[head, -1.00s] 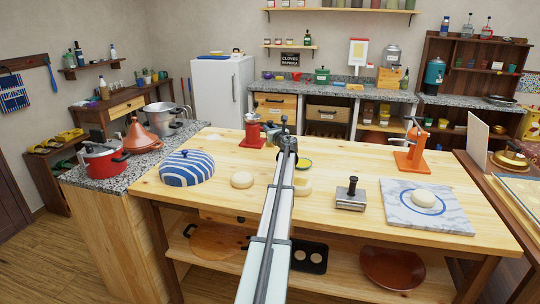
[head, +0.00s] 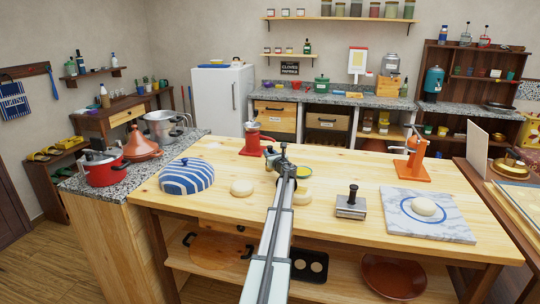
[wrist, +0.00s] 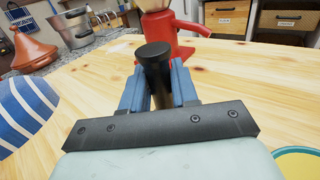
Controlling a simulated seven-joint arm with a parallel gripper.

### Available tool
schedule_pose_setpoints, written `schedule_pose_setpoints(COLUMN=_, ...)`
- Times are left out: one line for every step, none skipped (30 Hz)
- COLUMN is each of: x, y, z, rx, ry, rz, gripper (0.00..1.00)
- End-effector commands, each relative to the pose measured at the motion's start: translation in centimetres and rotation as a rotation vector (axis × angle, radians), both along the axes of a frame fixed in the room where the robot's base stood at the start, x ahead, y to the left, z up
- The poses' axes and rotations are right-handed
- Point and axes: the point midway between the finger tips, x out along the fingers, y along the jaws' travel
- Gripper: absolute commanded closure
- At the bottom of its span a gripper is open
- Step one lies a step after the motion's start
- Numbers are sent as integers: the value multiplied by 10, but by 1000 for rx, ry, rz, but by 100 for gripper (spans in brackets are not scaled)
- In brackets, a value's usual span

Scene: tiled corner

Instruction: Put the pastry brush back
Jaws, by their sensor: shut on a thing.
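My gripper (wrist: 158,88) is shut on an upright, dark, round-ended handle (wrist: 154,62), which I take to be the pastry brush. Its blue fingers stand on both sides of the handle; any bristles are hidden. In the head view my gripper (head: 279,158) is over the middle of the wooden table, behind a yellow-filled round dish (head: 304,171) and in front of a red hand-cranked device (head: 253,140). The dish's rim also shows at the lower right of the wrist view (wrist: 298,158).
A blue-striped dome (head: 187,176) and a pale dough round (head: 242,188) are left of my arm. A black-handled metal block (head: 351,206), a marble board (head: 445,228) and an orange device (head: 415,158) are to the right. Bare wood lies between them.

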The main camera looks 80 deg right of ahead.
Motion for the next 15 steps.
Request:
schedule_pose_setpoints(x=0, y=0, z=0, rx=0, ry=0, rz=0, gripper=100)
schedule_pose_setpoints(x=0, y=0, z=0, rx=0, ry=0, rz=0, gripper=100)
schedule_pose_setpoints(x=0, y=0, z=-1, rx=0, ry=0, rz=0, gripper=100)
schedule_pose_setpoints(x=0, y=0, z=-2, rx=0, ry=0, rz=0, gripper=100)
schedule_pose_setpoints(x=0, y=0, z=-3, rx=0, ry=0, rz=0, gripper=100)
schedule_pose_setpoints(x=0, y=0, z=-3, rx=0, ry=0, rz=0, gripper=68)
schedule_pose_setpoints(x=0, y=0, z=-3, rx=0, ry=0, rz=0, gripper=65)
schedule_pose_setpoints(x=0, y=0, z=-3, rx=0, ry=0, rz=0, gripper=62)
schedule_pose_setpoints(x=0, y=0, z=-3, rx=0, ry=0, rz=0, gripper=59)
schedule_pose_setpoints(x=0, y=0, z=-3, rx=0, ry=0, rz=0, gripper=56)
schedule_pose_setpoints(x=0, y=0, z=-3, rx=0, ry=0, rz=0, gripper=53)
schedule_pose_setpoints(x=0, y=0, z=-3, rx=0, ry=0, rz=0, gripper=49)
schedule_pose_setpoints(x=0, y=0, z=-3, rx=0, ry=0, rz=0, gripper=46)
schedule_pose_setpoints(x=0, y=0, z=-3, rx=0, ry=0, rz=0, gripper=46)
schedule_pose_setpoints(x=0, y=0, z=-3, rx=0, ry=0, rz=0, gripper=46)
